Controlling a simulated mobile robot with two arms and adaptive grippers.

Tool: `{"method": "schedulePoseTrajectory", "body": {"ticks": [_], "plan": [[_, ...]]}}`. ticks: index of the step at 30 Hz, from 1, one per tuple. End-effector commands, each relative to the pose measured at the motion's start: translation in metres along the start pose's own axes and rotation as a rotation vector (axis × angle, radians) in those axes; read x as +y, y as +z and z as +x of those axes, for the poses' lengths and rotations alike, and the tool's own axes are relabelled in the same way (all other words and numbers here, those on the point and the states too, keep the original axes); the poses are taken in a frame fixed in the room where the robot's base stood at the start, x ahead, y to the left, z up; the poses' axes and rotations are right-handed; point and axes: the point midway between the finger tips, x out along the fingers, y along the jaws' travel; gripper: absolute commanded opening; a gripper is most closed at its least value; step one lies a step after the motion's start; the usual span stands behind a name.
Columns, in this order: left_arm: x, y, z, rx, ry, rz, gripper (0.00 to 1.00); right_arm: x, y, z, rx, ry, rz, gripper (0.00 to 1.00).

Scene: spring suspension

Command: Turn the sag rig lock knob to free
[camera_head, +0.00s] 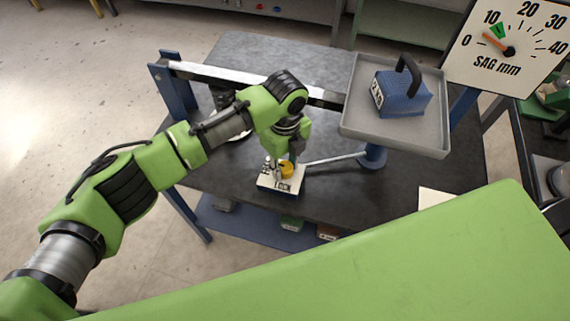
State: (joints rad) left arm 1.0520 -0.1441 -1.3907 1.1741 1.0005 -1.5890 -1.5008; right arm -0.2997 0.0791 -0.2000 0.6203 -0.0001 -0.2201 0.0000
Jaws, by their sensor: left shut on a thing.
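The yellow lock knob (287,169) sits on a small white labelled plate (281,185) near the front of the dark bench. My left gripper (289,158) points down at the knob from above and is shut on it; the fingers and wrist hide part of it. The plate's lettering is too small to read surely. The sag rig's grey tray (438,140) holds a blue weight (404,97) with a black handle. The sag dial (510,45) has its orange needle between 0 and 10, beside a green mark. My right gripper is not in view.
A metal beam (215,76) on a blue post runs behind my left arm. A thin rod (335,159) runs from near the plate towards the blue stand (373,157) under the tray. A pale sheet (436,198) lies at the bench's right. Small items sit on a lower shelf.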

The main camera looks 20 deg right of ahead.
Motion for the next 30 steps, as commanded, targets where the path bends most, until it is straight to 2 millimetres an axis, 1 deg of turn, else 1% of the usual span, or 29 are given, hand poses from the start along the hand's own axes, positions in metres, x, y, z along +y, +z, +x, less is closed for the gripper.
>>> {"method": "schedulePoseTrajectory", "body": {"ticks": [10,11,12,20,23,26,29,30], "plan": [[0.000,-0.001,0.000,0.001,0.001,0.006,0.07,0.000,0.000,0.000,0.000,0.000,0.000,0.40],[0.000,-0.001,0.000,0.001,0.001,0.007,0.36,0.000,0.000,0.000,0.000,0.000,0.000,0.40],[0.000,-0.001,0.000,0.001,0.001,0.006,0.45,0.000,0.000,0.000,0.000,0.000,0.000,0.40],[0.000,-0.001,0.000,0.000,0.000,0.004,0.45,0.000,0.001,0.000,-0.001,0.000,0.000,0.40],[0.000,0.000,-0.002,0.000,0.000,0.004,0.45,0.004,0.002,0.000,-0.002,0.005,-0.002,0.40],[-0.001,0.000,-0.010,0.000,-0.001,0.004,0.45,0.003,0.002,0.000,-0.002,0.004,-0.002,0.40],[-0.001,0.000,-0.026,-0.002,-0.002,0.005,0.45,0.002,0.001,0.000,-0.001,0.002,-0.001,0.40],[-0.001,0.000,-0.034,-0.001,-0.004,0.006,0.45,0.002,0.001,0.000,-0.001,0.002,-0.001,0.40]]}}
